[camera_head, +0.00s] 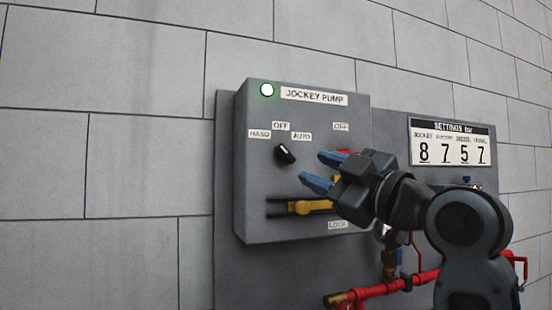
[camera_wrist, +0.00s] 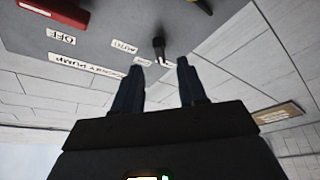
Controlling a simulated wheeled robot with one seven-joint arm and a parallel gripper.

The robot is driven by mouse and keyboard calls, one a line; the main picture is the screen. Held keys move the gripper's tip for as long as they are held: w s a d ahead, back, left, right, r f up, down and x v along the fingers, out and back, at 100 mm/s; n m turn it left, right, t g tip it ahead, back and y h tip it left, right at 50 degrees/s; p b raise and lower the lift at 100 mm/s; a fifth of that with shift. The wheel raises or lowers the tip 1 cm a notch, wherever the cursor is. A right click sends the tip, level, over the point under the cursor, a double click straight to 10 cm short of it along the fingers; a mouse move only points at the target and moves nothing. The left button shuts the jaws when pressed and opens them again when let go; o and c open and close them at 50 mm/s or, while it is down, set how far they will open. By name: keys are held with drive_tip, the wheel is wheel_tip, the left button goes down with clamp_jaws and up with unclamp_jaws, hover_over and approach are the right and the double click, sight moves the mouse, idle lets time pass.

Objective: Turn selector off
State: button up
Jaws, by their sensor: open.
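The selector (camera_head: 285,153) is a small black knob on the grey jockey pump box (camera_head: 262,215), below the HAND, OFF and AUTO labels. It sits slanted in the head view; I cannot tell for sure which label it points to. My gripper (camera_head: 320,170) is open and empty, to the right of the knob and apart from it, with blue fingers spread. In the wrist view, the picture is upside down; the knob (camera_wrist: 158,48) shows beyond the gap between my fingertips (camera_wrist: 159,68). The OFF label near the selector (camera_head: 281,126) is clear in the head view.
A yellow handle (camera_head: 305,207) sits below the knob. A red part (camera_head: 348,151) is partly hidden behind my gripper. Red pipework (camera_head: 385,288) runs at the lower right. The wall to the left is bare.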

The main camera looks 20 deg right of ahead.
sight(289, 156)
drive_tip(key=x, duration=0.2)
drive_tip(key=p+x, duration=0.1)
drive_tip(key=x, duration=0.2)
drive_tip(key=p+x, duration=0.1)
drive_tip(key=x, duration=0.2)
drive_tip(key=shift+s+a+r, duration=0.1)
drive_tip(key=shift+a+r, duration=0.05)
drive_tip(key=shift+r, duration=0.15)
clamp_jaws()
